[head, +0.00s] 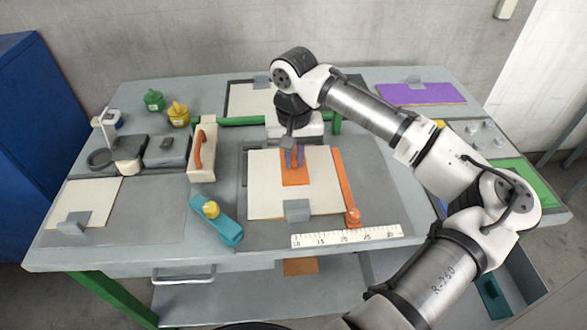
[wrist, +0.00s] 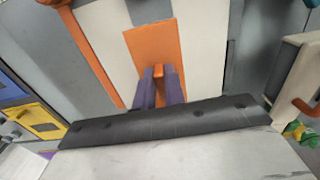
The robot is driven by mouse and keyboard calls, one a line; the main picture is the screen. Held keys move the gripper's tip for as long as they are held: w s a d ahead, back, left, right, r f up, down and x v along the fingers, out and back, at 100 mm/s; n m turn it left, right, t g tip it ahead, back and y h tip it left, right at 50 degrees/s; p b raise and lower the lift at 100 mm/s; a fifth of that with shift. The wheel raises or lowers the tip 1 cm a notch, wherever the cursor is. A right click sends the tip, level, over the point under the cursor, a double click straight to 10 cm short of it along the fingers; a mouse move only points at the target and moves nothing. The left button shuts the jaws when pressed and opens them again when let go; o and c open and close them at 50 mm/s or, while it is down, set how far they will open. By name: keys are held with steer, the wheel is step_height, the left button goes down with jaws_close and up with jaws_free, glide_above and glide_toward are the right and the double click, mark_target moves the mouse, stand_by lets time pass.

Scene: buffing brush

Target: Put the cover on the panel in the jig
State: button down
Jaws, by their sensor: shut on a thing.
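A cream panel (head: 265,195) lies in the jig on the table's middle, with a grey clamp (head: 297,210) at its front edge and an orange bar (head: 346,185) along its right side. The orange cover (head: 296,178) is a flat rectangle over the panel's middle; it also shows in the wrist view (wrist: 153,42). My gripper (head: 293,158) has purple fingers, shut on the cover's small upright orange tab in the wrist view (wrist: 158,80). Whether the cover touches the panel or hovers just above it I cannot tell. The gripper hides part of its rear.
A white ruler (head: 346,236) lies right in front of the jig. A blue tool with a yellow knob (head: 217,222) and a cream block with an orange handle (head: 202,165) stand left. A green bar (head: 243,121) runs behind. A purple board (head: 420,94) lies back right.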

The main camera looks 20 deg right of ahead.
mark_target(294, 173)
steer(key=shift+f+p, duration=0.35)
steer(key=shift+f, duration=2.3)
steer(key=shift+f, duration=0.15)
steer(key=c, duration=1.5)
jaws_free()
step_height(294, 173, up, 12)
steer(key=shift+r+b, duration=0.2)
steer(key=shift+b, duration=1)
